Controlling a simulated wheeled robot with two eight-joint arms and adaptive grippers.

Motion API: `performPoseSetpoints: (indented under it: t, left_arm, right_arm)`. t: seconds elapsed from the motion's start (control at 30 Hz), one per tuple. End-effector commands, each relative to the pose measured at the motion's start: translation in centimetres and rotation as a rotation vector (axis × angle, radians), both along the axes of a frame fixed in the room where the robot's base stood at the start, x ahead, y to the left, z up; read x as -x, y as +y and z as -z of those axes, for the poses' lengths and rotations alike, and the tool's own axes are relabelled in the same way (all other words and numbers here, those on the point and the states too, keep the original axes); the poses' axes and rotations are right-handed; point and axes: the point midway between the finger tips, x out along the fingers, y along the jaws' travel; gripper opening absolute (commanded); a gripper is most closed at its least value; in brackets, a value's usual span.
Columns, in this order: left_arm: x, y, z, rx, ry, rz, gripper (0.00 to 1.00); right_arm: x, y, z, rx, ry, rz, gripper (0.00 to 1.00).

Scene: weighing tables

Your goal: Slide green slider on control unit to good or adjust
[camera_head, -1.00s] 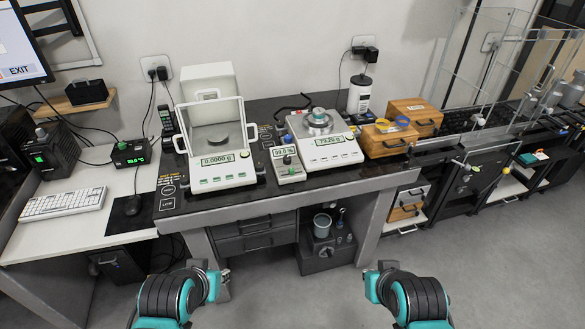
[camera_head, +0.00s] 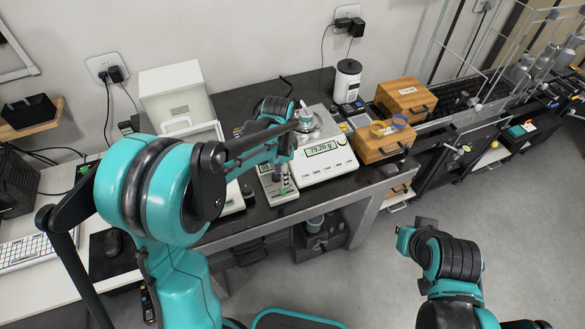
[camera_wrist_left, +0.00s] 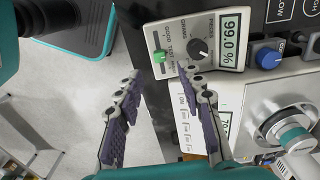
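The control unit (camera_wrist_left: 230,22) is a small pale box with a 99.0 % display and a dark round knob (camera_wrist_left: 197,47). In the left wrist view its green slider (camera_wrist_left: 160,56) sits at the panel's left edge, beside small lettering. I cannot tell its exact setting. My left gripper (camera_wrist_left: 160,73) is open and empty, with its two fingertips just below the slider and knob in the picture, one to each side of the slider. In the head view my left gripper (camera_head: 284,182) is over the unit and partly hides it. My right arm's end (camera_head: 425,224) is low at right, its fingers unclear.
A balance (camera_head: 325,166) reading about 79.20 g stands right of the unit. Wooden boxes (camera_head: 407,95) are farther right. A blue knob (camera_wrist_left: 268,57) shows beside the unit. Open floor lies before the table.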

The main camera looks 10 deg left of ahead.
Motion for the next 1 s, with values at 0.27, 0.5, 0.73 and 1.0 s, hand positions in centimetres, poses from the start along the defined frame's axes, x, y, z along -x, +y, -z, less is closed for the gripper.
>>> performPoseSetpoints:
  t: [0.27,0.5,0.73,1.0]
  left_arm:
    - [-0.1,0.0,3.5,-0.001,0.008,0.013,0.38]
    - [-0.2,-0.1,7.1,0.0,0.006,0.012,0.38]
    - [-0.1,0.0,8.1,0.0,0.006,0.012,0.38]
    - [-0.1,0.0,8.0,0.0,0.006,0.011,0.17]
  right_arm:
    - [0.0,0.0,1.3,0.0,0.0,0.0,0.0]
    - [0.0,0.0,2.5,0.0,0.0,0.0,0.0]
    - [0.0,0.0,2.8,0.0,0.0,0.0,0.0]
    - [0.0,0.0,2.7,0.0,0.0,0.0,0.0]
